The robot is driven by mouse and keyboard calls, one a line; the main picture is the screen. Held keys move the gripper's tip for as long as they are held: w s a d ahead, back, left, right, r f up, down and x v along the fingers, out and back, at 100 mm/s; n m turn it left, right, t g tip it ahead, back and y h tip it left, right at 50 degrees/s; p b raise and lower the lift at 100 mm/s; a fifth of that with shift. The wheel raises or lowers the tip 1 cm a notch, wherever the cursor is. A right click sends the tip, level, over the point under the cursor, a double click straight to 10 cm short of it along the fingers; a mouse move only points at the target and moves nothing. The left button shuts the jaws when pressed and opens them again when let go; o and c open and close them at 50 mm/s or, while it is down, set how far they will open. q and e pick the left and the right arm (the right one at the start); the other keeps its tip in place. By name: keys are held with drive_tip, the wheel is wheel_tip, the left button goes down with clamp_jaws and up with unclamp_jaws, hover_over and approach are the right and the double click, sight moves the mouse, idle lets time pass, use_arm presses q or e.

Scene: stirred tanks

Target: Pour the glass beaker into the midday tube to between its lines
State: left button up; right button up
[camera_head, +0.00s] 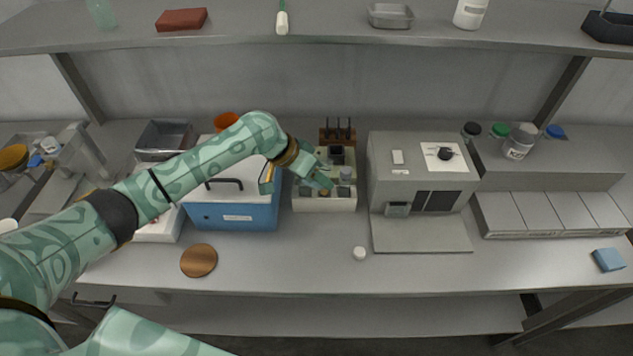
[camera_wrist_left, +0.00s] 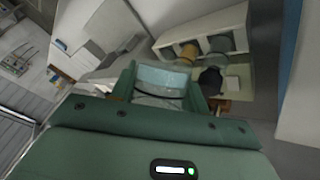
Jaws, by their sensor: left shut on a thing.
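My left gripper (camera_head: 322,180) reaches over the white rack (camera_head: 325,205) from the left. In the left wrist view the left gripper (camera_wrist_left: 160,88) is shut on a clear glass beaker (camera_wrist_left: 160,78) with a pale bluish look, held between its two fingers. In the head view I cannot make the beaker out clearly from the gripper. The rack also shows in the left wrist view (camera_wrist_left: 236,22), with several small vessels in its compartments, just beyond the beaker. I cannot tell which one is the midday tube, and no lines are readable. My right gripper is out of view.
A blue box (camera_head: 235,215) stands left of the rack, and a grey machine (camera_head: 415,165) stands close on its right. A dark stand (camera_head: 337,134) is behind it. A brown disc (camera_head: 198,260) and a white cap (camera_head: 359,253) lie in front. The front middle bench is mostly clear.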

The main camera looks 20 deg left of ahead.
use_arm(q)
drive_tip(key=shift+f+t, duration=0.25)
drive_tip(key=shift+t, duration=0.25)
drive_tip(key=shift+w+f+m+t+h+b, duration=0.1)
drive_tip(key=shift+w+m+t+h+b, duration=0.15)
drive_tip(key=shift+t+b, duration=0.25)
drive_tip(key=shift+w+m+t+h+b, duration=0.15)
drive_tip(key=shift+m+t+b, duration=0.15)
drive_tip(key=shift+t, duration=0.3)
drive_tip(key=shift+w+d+r+m+t+h+b, duration=0.15)
drive_tip(key=shift+w+r+m+t+h+b, duration=0.25)
drive_tip(key=shift+t+b, duration=0.65)
drive_tip(key=shift+w+r+t+b, duration=0.25)
drive_tip(key=shift+r+t+b, duration=0.4)
drive_tip(key=shift+t, duration=0.1)
drive_tip(key=shift+w+d+r+m+h, duration=0.1)
drive_tip(key=shift+r+m+h, duration=0.2)
drive_tip(key=shift+h, duration=0.1)
